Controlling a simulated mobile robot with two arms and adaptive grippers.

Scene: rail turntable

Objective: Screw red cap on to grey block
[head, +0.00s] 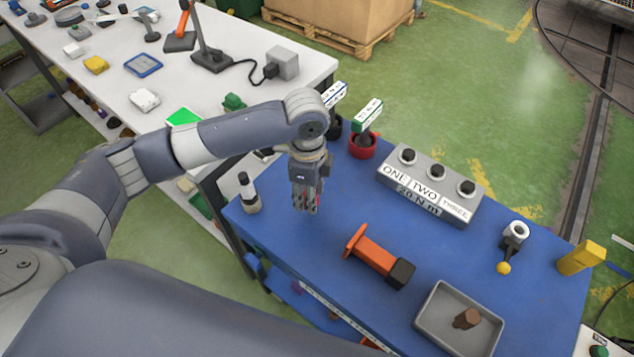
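The grey block (431,191) lies on the blue table right of centre, labelled ONE, TWO, THREE and 20 N m. Three black round tops on light rings stand along it. My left gripper (306,208) points down over the left part of the table, left of the block and apart from it. A little red shows at its fingers, perhaps the red cap; the fingers hide most of it, so I cannot tell whether it is gripped or behind them. A red round holder (362,146) with a green-edged sign stands behind the gripper. My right gripper is out of view.
A black-and-white bottle-like item (248,193) stands left of the gripper. An orange tool (375,256), a grey tray (440,324) with a brown piece, a yellow-knobbed fixture (514,238) and a yellow block (580,257) are on the blue table. A cluttered white table (215,90) is at upper left.

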